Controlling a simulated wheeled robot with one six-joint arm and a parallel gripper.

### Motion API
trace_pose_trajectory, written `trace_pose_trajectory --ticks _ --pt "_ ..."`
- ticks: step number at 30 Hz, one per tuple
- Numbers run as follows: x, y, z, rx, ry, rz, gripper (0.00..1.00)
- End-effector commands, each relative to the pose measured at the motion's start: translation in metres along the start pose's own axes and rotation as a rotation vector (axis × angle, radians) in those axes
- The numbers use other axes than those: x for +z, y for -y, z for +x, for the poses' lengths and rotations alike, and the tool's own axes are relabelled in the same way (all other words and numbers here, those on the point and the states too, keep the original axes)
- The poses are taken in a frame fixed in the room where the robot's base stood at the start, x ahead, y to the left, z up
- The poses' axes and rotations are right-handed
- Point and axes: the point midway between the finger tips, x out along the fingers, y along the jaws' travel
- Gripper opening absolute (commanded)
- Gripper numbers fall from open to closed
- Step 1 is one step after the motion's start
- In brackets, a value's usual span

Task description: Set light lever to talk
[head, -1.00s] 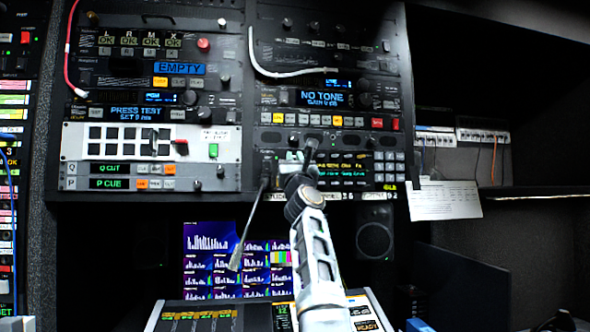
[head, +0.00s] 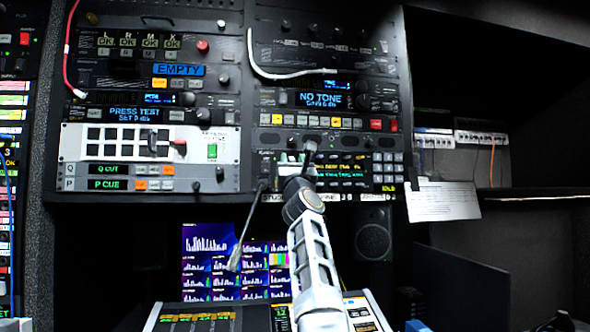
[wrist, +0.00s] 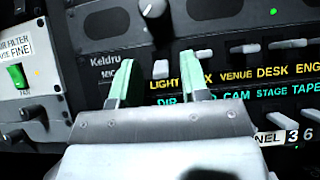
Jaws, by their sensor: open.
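In the wrist view my gripper (wrist: 156,80) is open, with one pale green finger on each side of a small white lever (wrist: 160,69). The yellow label LIGHT (wrist: 164,84) shows just under this lever. The lever stands between the fingers; I cannot tell whether either finger touches it. The right finger hides part of the label beside it. In the head view my arm reaches up to the intercom panel (head: 352,170) and hides much of the gripper and the lever there. I see no mark reading talk.
More levers stand in the same row to the right, one (wrist: 205,54) close to my right finger. A round knob (wrist: 152,8) sits above. A green switch (wrist: 18,76) is on the pale panel at left.

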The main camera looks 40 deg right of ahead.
Motion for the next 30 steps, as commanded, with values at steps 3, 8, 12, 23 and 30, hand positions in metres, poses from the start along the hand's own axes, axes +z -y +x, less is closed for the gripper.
trace_pose_trajectory --ticks 3,8,12,23,30 --pt "-0.002 0.000 -0.008 0.000 0.001 0.000 0.41" --pt "-0.005 0.000 -0.028 0.000 0.001 0.000 0.41" --pt "-0.006 0.000 -0.051 0.000 0.002 -0.001 0.41" --pt "-0.004 0.000 -0.107 0.000 0.001 0.000 0.41" --pt "-0.002 0.000 -0.130 0.000 0.000 0.000 0.41"
